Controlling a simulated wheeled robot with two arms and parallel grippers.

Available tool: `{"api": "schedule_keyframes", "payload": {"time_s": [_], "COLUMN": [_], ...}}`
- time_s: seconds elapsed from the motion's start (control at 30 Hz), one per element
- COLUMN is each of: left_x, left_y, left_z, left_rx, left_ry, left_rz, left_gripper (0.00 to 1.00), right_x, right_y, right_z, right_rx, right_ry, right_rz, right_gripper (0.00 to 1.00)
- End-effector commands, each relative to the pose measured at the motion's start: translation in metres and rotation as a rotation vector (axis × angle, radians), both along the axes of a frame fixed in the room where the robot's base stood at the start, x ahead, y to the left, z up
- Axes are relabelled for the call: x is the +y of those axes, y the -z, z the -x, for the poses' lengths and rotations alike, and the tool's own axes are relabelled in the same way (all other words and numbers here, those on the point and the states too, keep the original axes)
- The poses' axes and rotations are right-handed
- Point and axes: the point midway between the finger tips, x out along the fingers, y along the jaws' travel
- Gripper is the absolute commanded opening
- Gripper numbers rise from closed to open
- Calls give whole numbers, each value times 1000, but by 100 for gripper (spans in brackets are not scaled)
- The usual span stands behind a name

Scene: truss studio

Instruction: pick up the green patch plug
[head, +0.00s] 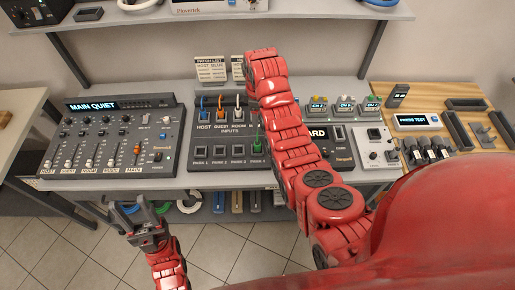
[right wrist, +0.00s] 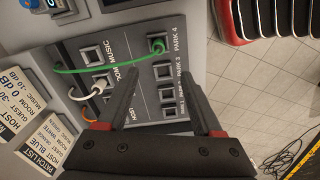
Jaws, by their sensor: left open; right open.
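The green patch plug (right wrist: 157,46) sits in the PARK 4 socket of the patch panel (right wrist: 145,85), and its green cable runs left across the panel in the right wrist view. In the head view the green plug (head: 257,146) shows at the panel's lower right, just left of my right arm. My right gripper (right wrist: 160,72) is open and empty, its two fingers pointing towards the panel with the plug near the gap between their tips. In the head view the right gripper is hidden by my arm. My left gripper (head: 138,212) is open and empty in front of the table's edge.
White (right wrist: 101,84) and orange (right wrist: 90,114) plugs stand in nearby sockets. A mixer (head: 115,135) lies left of the panel; a small grey box (head: 376,148) and a wooden board (head: 440,100) lie right. Label cards (head: 210,68) stand behind. Tiled floor is in front.

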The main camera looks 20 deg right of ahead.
Motion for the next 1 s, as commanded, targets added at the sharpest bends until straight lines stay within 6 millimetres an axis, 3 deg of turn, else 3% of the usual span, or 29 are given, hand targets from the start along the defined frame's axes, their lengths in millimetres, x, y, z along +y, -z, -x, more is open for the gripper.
{"api": "schedule_keyframes", "payload": {"time_s": [0.03, 0.2, 0.53, 0.63, 0.77, 1.0], "left_x": [0, 0, 0, 0, 0, 0], "left_y": [16, 49, 103, 106, 94, 74], "left_z": [0, 0, 0, 0, 0, 0], "left_rx": [0, 0, 0, 0, 0, 0], "left_ry": [0, 0, 0, 0, 0, 0], "left_rz": [0, 0, 0, 0, 0, 0], "left_gripper": [50, 50, 50, 50, 50, 50], "right_x": [0, 1, 0, 0, 0, -1], "right_y": [17, 50, 106, 112, 114, 144], "right_z": [0, -1, -1, -1, 0, -1], "right_rx": [0, -3, -4, -4, -1, 2], "right_ry": [1, 0, 2, 2, 2, 2], "right_rz": [0, -1, 0, 0, 1, 0], "right_gripper": [68, 68, 68, 68, 68, 68]}}
